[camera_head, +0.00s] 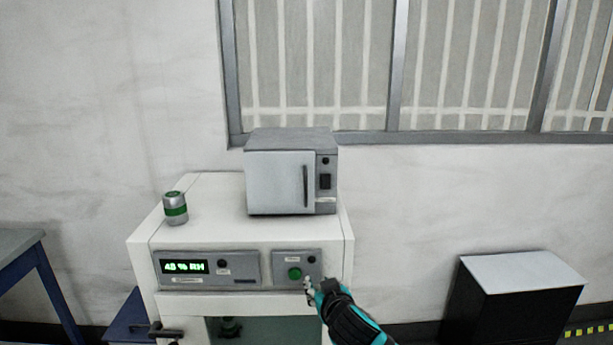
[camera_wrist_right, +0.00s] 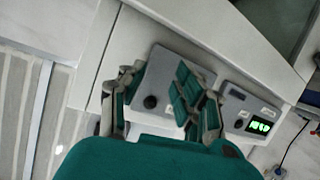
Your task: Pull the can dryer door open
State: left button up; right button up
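The small grey oven-like box (camera_head: 290,140), which I take to be the can dryer, stands on the white cabinet. Its pale front door (camera_head: 275,184) is shut, with a dark upright handle (camera_head: 305,186) near the right edge. My right gripper (camera_head: 311,290) is below and apart from this door, in front of the cabinet's small panel, just right of the green button. In the right wrist view, its fingers (camera_wrist_right: 158,92) are spread with nothing between them; the panel shows behind them. Whether they touch the panel is unclear. My left gripper is not in view.
A green-banded can (camera_head: 175,208) stands on the white cabinet (camera_head: 215,215), left of the box. The cabinet's display (camera_head: 184,267) is lit; a dark glass front (camera_head: 265,330) is below. A black pale-topped box (camera_head: 520,300) stands right, a blue-legged table (camera_head: 35,260) left.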

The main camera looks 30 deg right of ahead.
notch_tip(320, 180, up, 15)
jog(key=s+m+t, duration=0.1)
jog(key=s+t, duration=0.1)
jog(key=t, duration=0.1)
jog(key=t+h, duration=0.1)
send_near(306, 182)
jog(key=shift+m, duration=0.4)
jog(key=p+x, duration=0.5)
jog(key=x, duration=0.4)
jog(key=shift+w+d+p, duration=0.1)
jog(key=shift+w+p, duration=0.1)
jog(key=shift+p, duration=0.1)
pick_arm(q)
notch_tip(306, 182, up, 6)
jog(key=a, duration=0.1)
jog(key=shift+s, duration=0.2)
pick_arm(e)
jog(key=shift+w+d, duration=0.15)
jog(key=shift+w, duration=0.35)
jog(key=shift+c, duration=0.4)
grip_shut()
